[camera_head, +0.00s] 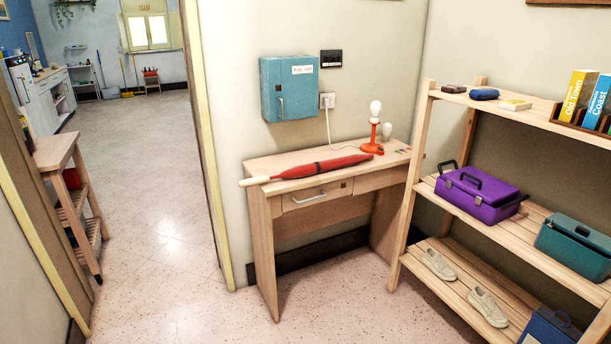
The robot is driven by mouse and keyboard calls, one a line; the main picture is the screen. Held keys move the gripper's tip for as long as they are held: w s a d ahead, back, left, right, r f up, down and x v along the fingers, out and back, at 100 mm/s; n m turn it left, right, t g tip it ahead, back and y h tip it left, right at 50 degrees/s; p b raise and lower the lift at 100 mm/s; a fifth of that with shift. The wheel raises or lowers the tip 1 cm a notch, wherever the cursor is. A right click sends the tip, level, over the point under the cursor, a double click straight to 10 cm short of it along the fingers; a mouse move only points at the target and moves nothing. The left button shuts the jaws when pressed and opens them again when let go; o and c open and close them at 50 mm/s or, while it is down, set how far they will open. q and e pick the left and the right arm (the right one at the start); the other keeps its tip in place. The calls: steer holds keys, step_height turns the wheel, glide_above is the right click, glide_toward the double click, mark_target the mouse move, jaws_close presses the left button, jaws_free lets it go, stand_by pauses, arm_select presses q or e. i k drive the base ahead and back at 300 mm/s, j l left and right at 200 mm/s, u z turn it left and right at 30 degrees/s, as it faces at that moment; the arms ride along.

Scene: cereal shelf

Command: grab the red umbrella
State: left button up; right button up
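The red umbrella (322,166) lies furled on top of the small wooden desk (262,228), along its front edge. Its pale handle end points left and sticks out slightly past the desk's left corner. A dark band crosses its middle.
A red lamp (373,141) stands behind the umbrella's right end. A teal key box (289,88) hangs on the wall above. A wooden shelf (477,205) with toolboxes and shoes stands close on the right. The floor (170,240) before the desk is clear; an open doorway is left.

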mark_target(300, 171)
steer(key=i, duration=0.45)
steer(key=i+j+z, duration=0.15)
steer(key=i, duration=0.25)
steer(key=i+l, duration=0.35)
steer(key=i, duration=0.15)
steer(key=i+l, duration=0.35)
steer(key=i, duration=0.15)
steer(key=i+l, duration=0.3)
steer(key=i, duration=0.15)
